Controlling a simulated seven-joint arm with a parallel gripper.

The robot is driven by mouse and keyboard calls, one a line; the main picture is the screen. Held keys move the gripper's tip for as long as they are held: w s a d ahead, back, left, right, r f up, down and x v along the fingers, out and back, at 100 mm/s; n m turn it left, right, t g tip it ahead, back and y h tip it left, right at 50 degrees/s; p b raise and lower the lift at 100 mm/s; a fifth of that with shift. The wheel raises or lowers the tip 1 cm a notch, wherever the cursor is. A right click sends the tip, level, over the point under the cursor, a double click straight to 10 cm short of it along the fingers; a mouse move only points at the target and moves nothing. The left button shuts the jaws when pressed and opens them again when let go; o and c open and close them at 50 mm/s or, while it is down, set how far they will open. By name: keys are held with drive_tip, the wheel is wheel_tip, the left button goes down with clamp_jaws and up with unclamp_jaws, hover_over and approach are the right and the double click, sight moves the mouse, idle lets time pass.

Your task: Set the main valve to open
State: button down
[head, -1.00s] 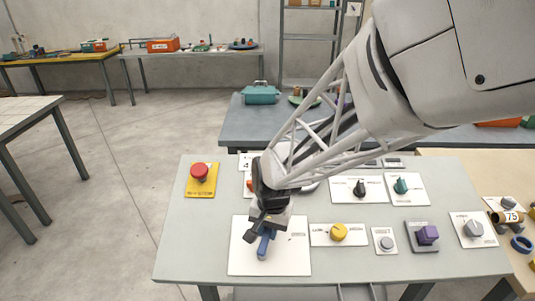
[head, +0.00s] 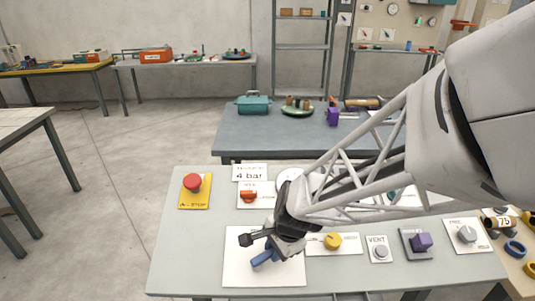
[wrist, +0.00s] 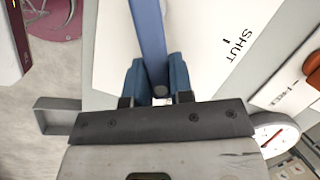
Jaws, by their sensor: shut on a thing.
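The main valve is a blue lever (head: 262,258) on a white plate (head: 236,276) at the front left of the grey bench. My gripper (head: 275,250) is over the plate, shut on the lever, and covers much of it. In the head view the lever's visible part slants down to the left. In the wrist view the blue lever (wrist: 148,30) runs up from between the fingers of my gripper (wrist: 158,85). The word SHUT with a tick is printed on the plate (wrist: 205,50), to the right of the lever. I see no OPEN mark.
A red stop button (head: 193,183) on a yellow plate stands behind to the left. An orange-red control (head: 249,195) is behind the valve. A yellow knob (head: 333,241), a VENT button (head: 381,251) and a purple knob (head: 421,242) stand to the right.

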idle(0.4)
drive_tip(key=c, duration=1)
unclamp_jaws()
drive_tip(key=shift+s, duration=0.1)
drive_tip(key=v, duration=0.7)
drive_tip(key=shift+r, duration=0.4)
drive_tip(key=shift+d, duration=0.15)
drive_tip(key=s+d+r+n+h, duration=0.3)
drive_tip(key=s+d+r+n, duration=0.6)
drive_tip(key=s+d+n, duration=0.2)
drive_tip(key=shift+s+d+r+t, duration=0.25)
drive_tip(key=shift+s+d+t, duration=0.25)
drive_tip(key=shift+d, duration=0.7)
drive_tip(key=shift+s, duration=0.1)
